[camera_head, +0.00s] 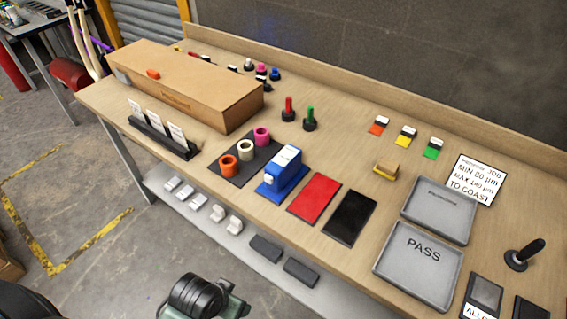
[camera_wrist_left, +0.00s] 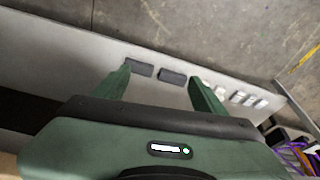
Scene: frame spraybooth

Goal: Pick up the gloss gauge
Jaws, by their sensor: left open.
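The gloss gauge appears to be the blue box-shaped device with a white top face (camera_head: 283,170), standing upright on a blue base on the workbench (camera_head: 335,158), near the front edge in the head view. No gripper touches it. My left gripper (camera_wrist_left: 160,77) is open and empty in the left wrist view, with its two green fingers spread apart. It faces the lower shelf and floor, and the gauge is not visible between its fingers. A green and black part of my arm shows at the bottom of the head view. My right gripper is not seen.
A dark mat (camera_head: 245,164) with coloured rings lies left of the gauge. A red panel (camera_head: 314,198) and a black panel (camera_head: 350,217) lie to its right. Grey trays (camera_head: 417,254) stand further right. A cardboard box (camera_head: 180,84) and card holder (camera_head: 162,139) are left. Dark blocks (camera_wrist_left: 172,76) lie on the lower shelf.

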